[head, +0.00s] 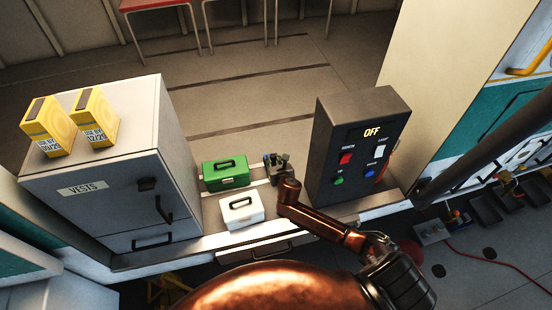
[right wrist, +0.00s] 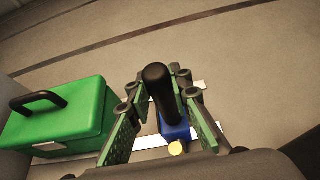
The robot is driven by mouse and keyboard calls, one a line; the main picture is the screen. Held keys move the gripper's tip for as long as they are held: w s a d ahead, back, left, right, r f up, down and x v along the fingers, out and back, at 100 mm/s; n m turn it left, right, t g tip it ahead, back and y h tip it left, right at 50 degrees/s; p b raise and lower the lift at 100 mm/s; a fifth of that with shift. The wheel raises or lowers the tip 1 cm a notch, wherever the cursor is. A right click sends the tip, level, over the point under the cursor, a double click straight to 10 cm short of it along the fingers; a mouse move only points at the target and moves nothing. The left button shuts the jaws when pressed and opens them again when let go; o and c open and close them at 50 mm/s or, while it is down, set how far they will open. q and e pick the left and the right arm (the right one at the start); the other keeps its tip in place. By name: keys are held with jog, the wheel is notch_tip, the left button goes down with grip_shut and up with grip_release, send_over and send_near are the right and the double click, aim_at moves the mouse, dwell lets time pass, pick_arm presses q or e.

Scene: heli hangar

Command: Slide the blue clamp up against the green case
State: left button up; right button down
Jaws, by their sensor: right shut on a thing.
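The green case (head: 225,174) with a dark handle stands on the bench in the head view. In the right wrist view the green case (right wrist: 62,118) is at the left. The blue clamp (right wrist: 174,127), with a black rounded handle, stands between the fingers of my right gripper (head: 278,168). The gripper is shut on it, just right of the green case, with a small gap between. In the head view the clamp is mostly hidden by the gripper. My left gripper is not in view.
A white case (head: 241,210) sits in front of the green case. A dark control box (head: 361,145) marked OFF stands to the right. A grey VESTS cabinet (head: 115,185) stands at the left with two yellow packs (head: 95,118) on top. Pale strips mark the bench surface.

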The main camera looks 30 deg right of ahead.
aim_at(248, 170)
jog(key=shift+w+a, duration=0.15)
jog(key=shift+a, duration=0.9)
jog(key=shift+w+a+f+p, duration=0.1)
jog(key=shift+w+a+p, duration=0.1)
jog(key=shift+a, duration=0.6)
jog(key=shift+w+a+r+p, duration=0.1)
jog(key=shift+w+a+p, duration=0.1)
jog(key=shift+a, duration=0.6)
jog(key=shift+w+a+f+p, duration=0.1)
jog(key=shift+w+a+p, duration=0.1)
jog(key=shift+a, duration=0.75)
jog(key=shift+w+a, duration=0.25)
jog(key=shift+a, duration=0.75)
jog(key=shift+w+a, duration=0.25)
jog(key=shift+a, duration=0.75)
jog(key=c, duration=2)
grip_release()
jog(key=shift+a, duration=0.1)
jog(key=shift+c, duration=0.2)
jog(key=o, duration=0.5)
jog(key=shift+c, duration=0.2)
jog(key=shift+p, duration=0.3)
